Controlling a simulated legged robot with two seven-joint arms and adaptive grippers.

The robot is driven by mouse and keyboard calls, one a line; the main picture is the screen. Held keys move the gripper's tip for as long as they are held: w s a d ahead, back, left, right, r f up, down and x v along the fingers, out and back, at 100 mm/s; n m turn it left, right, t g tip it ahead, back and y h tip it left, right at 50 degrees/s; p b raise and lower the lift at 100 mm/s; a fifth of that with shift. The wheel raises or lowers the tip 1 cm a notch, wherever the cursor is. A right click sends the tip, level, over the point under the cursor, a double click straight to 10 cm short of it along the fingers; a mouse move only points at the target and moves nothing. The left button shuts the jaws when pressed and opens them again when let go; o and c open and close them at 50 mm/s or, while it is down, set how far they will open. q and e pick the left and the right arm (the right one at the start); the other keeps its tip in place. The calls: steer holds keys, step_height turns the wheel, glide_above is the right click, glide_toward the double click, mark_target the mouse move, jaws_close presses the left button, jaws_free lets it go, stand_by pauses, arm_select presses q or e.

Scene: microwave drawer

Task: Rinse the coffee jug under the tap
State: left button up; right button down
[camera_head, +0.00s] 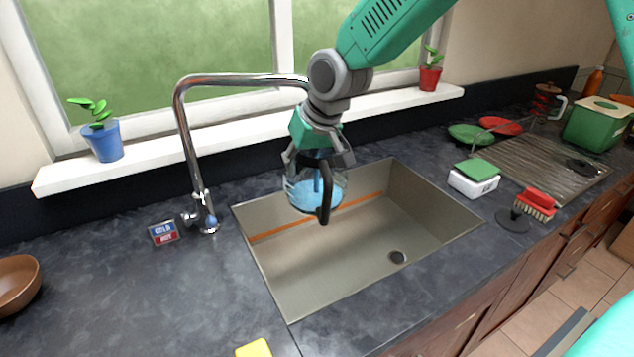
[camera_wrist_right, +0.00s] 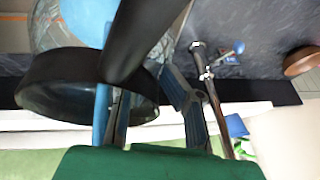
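The coffee jug (camera_head: 301,194) is clear with a black handle (camera_head: 325,192) and a bluish tint inside. It hangs above the back left part of the sink (camera_head: 330,255). My right gripper (camera_head: 318,160) reaches down from above and is shut on the jug near its top and handle. The wrist view shows the jug's dark rim (camera_wrist_right: 60,85) close to the gripper fingers (camera_wrist_right: 150,110). The chrome tap (camera_head: 188,140) stands left of the sink; its spout end is hidden behind my right wrist. A narrow blue streak shows by the handle; I cannot tell whether it is running water. My left gripper is out of view.
A cold/hot sign (camera_head: 164,232) lies by the tap base. Blue (camera_head: 104,140) and red (camera_head: 430,78) plant pots stand on the windowsill. Right of the sink are a white box with a green lid (camera_head: 474,180), a red brush (camera_head: 536,203) and a drainer (camera_head: 540,168).

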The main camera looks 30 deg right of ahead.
steer(key=shift+w+a+r, duration=0.1)
steer(key=shift+w+a, duration=0.15)
steer(key=shift+w, duration=0.1)
steer(key=shift+s, duration=0.15)
steer(key=shift+a, duration=0.1)
steer(key=s+a+p, duration=0.1)
steer(key=s+a, duration=0.1)
steer(key=a, duration=0.5)
steer(key=shift+s, duration=0.4)
stand_by(1.1)
